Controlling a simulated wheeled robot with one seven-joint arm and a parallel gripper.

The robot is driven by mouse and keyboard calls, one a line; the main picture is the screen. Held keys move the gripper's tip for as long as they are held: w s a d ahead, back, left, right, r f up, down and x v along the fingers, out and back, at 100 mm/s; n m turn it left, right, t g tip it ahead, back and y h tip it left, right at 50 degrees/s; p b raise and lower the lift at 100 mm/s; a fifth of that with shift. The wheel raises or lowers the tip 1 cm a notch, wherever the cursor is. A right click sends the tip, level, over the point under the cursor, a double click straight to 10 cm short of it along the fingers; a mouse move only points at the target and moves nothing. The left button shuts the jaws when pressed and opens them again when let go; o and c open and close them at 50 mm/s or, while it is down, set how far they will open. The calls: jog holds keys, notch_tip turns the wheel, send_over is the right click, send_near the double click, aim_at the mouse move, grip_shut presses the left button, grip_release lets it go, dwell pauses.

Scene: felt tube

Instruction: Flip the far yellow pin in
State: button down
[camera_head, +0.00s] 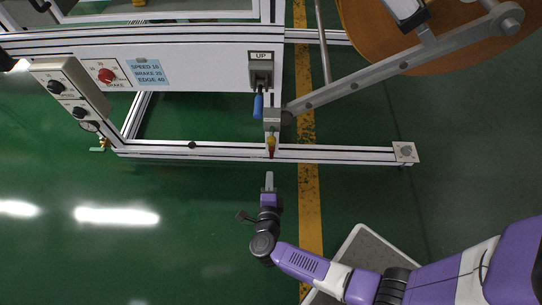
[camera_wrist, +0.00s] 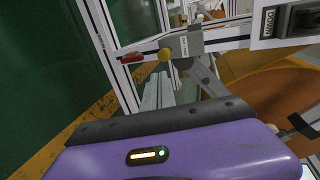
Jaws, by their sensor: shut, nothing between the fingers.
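A yellow pin (camera_head: 271,142) with a red tip sits below a grey block (camera_head: 271,116) at the frame's lower rail in the head view. My gripper (camera_head: 269,181) is just in front of the rail, below the pin in the picture and apart from it. In the wrist view a round yellow knob (camera_wrist: 165,54) with a red piece (camera_wrist: 131,58) shows beside a grey bracket, beyond my fingers (camera_wrist: 158,95). I cannot tell for sure that it is the same pin. The fingers are shut and empty.
A lever with a blue grip (camera_head: 258,105) hangs under the UP plate (camera_head: 262,58). A control box (camera_head: 69,87) stands at the left. A diagonal grey arm (camera_head: 400,67) reaches to the orange roll (camera_head: 440,30). Green floor in front is clear.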

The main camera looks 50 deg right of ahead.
aim_at(271, 142)
jog(key=shift+w+d+f, duration=0.1)
jog(key=shift+f, duration=0.15)
jog(key=b+x, duration=0.1)
jog(key=x, duration=0.3)
jog(key=b+x, duration=0.2)
jog(key=x, duration=0.2)
jog(key=b+x, duration=0.2)
jog(key=x, duration=0.2)
jog(key=shift+w+d+r, duration=0.2)
jog(key=shift+w+d, duration=0.05)
jog(key=shift+d, duration=0.2)
jog(key=shift+w+d+r, duration=0.1)
jog(key=shift+w+d, duration=0.2)
jog(key=shift+d, duration=0.05)
jog(key=w+d, duration=0.2)
jog(key=shift+d, duration=0.4)
jog(key=shift+w+r, duration=0.1)
jog(key=shift+d, duration=0.1)
